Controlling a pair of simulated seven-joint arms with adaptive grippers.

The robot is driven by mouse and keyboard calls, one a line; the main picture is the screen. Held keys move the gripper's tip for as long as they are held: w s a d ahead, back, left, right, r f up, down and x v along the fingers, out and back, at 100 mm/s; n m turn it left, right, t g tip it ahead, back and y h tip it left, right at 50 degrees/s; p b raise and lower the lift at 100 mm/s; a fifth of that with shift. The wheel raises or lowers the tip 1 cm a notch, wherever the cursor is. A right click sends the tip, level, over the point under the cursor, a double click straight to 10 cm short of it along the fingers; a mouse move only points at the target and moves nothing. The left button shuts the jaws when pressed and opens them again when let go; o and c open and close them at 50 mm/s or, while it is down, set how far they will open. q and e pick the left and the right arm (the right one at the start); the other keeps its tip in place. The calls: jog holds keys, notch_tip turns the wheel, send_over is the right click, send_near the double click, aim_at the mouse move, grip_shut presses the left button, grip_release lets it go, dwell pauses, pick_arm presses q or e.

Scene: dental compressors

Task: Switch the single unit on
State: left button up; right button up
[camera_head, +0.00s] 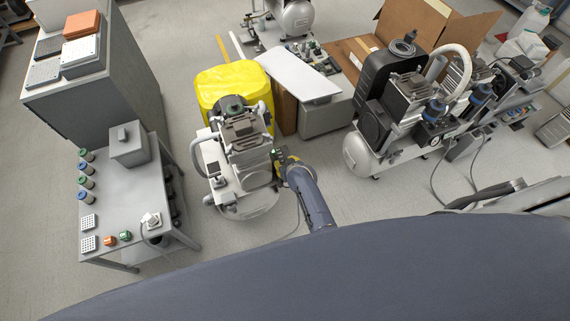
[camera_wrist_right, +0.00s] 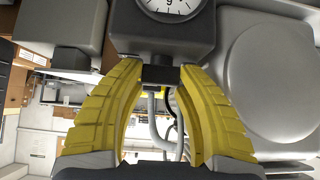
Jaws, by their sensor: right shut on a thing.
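The single unit (camera_head: 236,185) is a compressor with a pale tank and grey motor block, standing on the floor left of centre in the head view. My right gripper (camera_head: 284,160) reaches its right side, where a small dark box with a tiny green spot shows. In the right wrist view, the yellow fingers of my right gripper (camera_wrist_right: 160,76) are closed around a small black block (camera_wrist_right: 159,74) under a grey housing with a round dial (camera_wrist_right: 169,6). Whether the unit's switch is on or off cannot be told. My left gripper is not in view.
A larger twin-motor compressor (camera_head: 365,157) stands to the right. A yellow-covered object (camera_head: 225,82) is just behind the single unit. A grey bench (camera_head: 110,203) with small parts stands to the left. A cable lies on the floor right of the unit.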

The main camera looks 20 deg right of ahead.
dwell(0.3)
jog(key=o, duration=0.9)
jog(key=v, duration=0.7)
jog(key=shift+r, duration=0.25)
jog(key=shift+s, duration=0.2)
